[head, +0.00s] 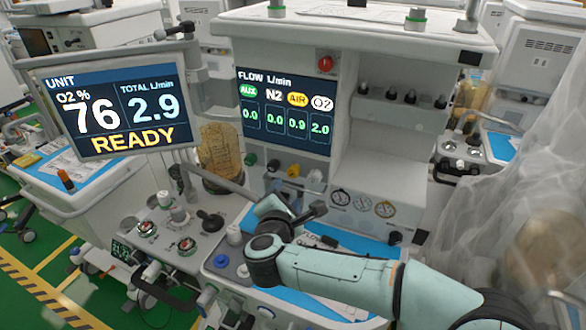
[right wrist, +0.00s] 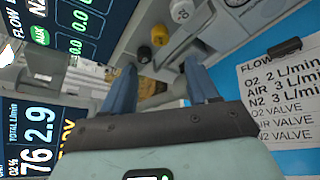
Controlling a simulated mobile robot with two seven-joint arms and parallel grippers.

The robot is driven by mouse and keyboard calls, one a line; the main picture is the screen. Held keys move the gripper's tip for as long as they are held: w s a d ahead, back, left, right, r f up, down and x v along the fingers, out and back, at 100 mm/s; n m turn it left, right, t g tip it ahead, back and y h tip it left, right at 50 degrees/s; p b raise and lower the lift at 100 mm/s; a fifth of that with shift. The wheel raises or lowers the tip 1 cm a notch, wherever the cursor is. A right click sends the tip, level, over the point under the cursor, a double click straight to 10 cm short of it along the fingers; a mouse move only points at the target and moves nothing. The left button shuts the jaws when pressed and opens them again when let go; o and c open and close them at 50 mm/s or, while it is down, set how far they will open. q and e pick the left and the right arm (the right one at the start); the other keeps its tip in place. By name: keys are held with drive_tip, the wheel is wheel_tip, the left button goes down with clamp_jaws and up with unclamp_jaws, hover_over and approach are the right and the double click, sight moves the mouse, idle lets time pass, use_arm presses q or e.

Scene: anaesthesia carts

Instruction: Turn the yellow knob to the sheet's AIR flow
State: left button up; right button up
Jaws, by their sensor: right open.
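The yellow knob (head: 293,171) sits in a row under the flow display, between a black knob (head: 273,165) and a white knob (head: 314,176). In the right wrist view the yellow knob (right wrist: 159,35) is beyond the fingertips. My right gripper (head: 294,203) is open and empty, in front of and below the knobs, apart from them. The flow display (head: 285,110) reads AIR 0.9, O2 2.0, N2 0.0 and AUX 0.0. The sheet (right wrist: 278,95) in the right wrist view reads O2 2, AIR 3 and N2 3 L/min. My left gripper is not in view.
A monitor (head: 110,108) at left reads O2 76 %, total 2.9, READY. A worktop with a blue mat (head: 345,240) lies below my right arm. A clear plastic drape (head: 535,170) hangs at right.

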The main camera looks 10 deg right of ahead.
sight(292, 174)
drive_tip(key=p+x, duration=0.3)
drive_tip(key=x, duration=0.9)
drive_tip(key=shift+w, duration=0.3)
drive_tip(key=c, duration=1)
